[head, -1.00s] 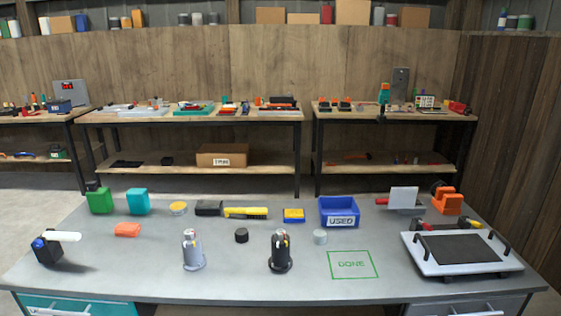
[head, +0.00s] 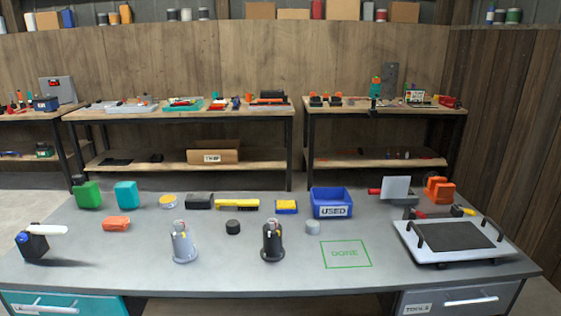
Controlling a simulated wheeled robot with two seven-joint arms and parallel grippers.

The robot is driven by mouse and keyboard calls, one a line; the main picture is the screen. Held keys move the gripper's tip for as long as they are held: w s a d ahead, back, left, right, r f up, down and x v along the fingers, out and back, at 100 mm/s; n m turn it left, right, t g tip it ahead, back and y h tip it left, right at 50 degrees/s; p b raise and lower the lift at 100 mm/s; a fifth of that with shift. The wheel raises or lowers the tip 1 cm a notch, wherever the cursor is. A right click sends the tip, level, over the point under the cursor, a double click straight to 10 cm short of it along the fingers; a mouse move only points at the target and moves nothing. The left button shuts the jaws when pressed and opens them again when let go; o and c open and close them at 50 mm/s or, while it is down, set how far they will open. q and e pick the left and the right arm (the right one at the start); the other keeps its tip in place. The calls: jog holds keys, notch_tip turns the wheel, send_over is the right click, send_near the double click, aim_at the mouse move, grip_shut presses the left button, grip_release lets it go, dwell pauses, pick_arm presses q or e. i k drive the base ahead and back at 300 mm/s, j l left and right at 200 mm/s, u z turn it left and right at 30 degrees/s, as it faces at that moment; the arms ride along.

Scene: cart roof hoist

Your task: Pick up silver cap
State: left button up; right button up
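The silver cap (head: 313,227) is a small light grey cylinder standing on the grey workbench (head: 320,278). It sits left of the green outlined DONE square (head: 346,254) and in front of the blue USED bin (head: 332,203). A similar dark cap (head: 233,227) stands farther left, between a silver canister (head: 183,243) and a black canister (head: 272,243). The black canister is just left of the silver cap. Nothing touches the silver cap. Neither of my grippers shows in the head view.
A white tray with black handles (head: 455,241) stands at the right. The bench surface along the front is clear.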

aim_at(311, 226)
jog(key=i+l, duration=0.3)
jog(key=l, duration=0.2)
jog(key=i+l, duration=0.25)
jog(key=l, duration=0.2)
jog(key=i+l+z, duration=0.1)
jog(key=i+l, duration=0.2)
jog(key=l, duration=0.2)
jog(key=i+l, duration=0.3)
jog(key=l, duration=0.2)
